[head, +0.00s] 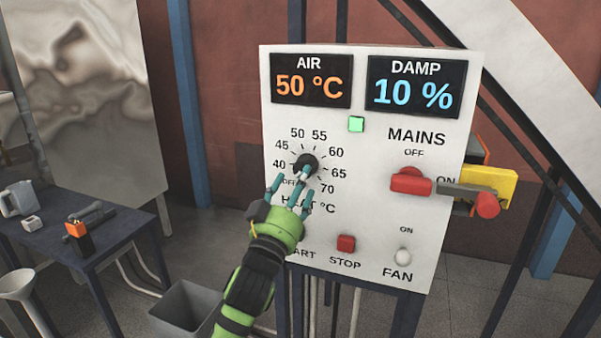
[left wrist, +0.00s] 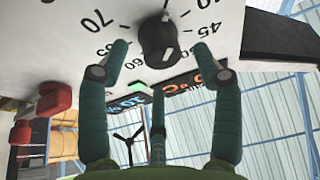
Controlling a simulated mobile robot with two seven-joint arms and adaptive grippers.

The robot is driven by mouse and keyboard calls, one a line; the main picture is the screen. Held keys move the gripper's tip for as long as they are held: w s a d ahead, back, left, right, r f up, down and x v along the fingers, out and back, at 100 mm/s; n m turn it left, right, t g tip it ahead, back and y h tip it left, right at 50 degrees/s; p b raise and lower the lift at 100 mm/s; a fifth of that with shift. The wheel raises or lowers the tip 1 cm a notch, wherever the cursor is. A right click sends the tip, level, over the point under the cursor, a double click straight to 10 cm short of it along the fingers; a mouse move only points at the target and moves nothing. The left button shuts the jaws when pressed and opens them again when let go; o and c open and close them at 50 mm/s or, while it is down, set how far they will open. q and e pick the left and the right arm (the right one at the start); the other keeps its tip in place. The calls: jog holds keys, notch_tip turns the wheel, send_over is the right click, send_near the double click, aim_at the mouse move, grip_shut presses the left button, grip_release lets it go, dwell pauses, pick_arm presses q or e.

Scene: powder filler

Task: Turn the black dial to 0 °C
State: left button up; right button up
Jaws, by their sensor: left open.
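The black dial (head: 307,162) sits on the white panel under the air display, ringed by marks from 40 to 70 and a partly hidden OFF. I see no 0 mark. My left gripper (head: 288,186) is in front of the dial's lower left, its teal fingers open. In the left wrist view the dial (left wrist: 157,42) lies between the two outer fingertips of the gripper (left wrist: 160,52), with gaps on both sides; the third finger is below it. Contact and the dial's exact setting cannot be told. My right gripper is not in view.
The air display (head: 311,82) reads 50 °C and the damp display (head: 415,87) 10 %. A red mains handle (head: 410,182), red stop button (head: 346,243) and white fan switch (head: 403,257) share the panel. A blue table (head: 120,244) stands left; a grey bin (head: 187,307) is below.

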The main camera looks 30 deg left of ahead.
aim_at(304, 159)
pick_arm(q)
jog(key=x, duration=0.2)
jog(key=shift+w+a+p, duration=0.1)
jog(key=shift+w+p, duration=0.15)
jog(key=shift+p, duration=0.15)
jog(key=c, duration=1.1)
jog(key=shift+r+n+y, duration=0.1)
jog(key=shift+n+y, duration=0.3)
jog(key=shift+n, duration=0.2)
jog(key=o, duration=1)
jog(key=shift+o, duration=0.5)
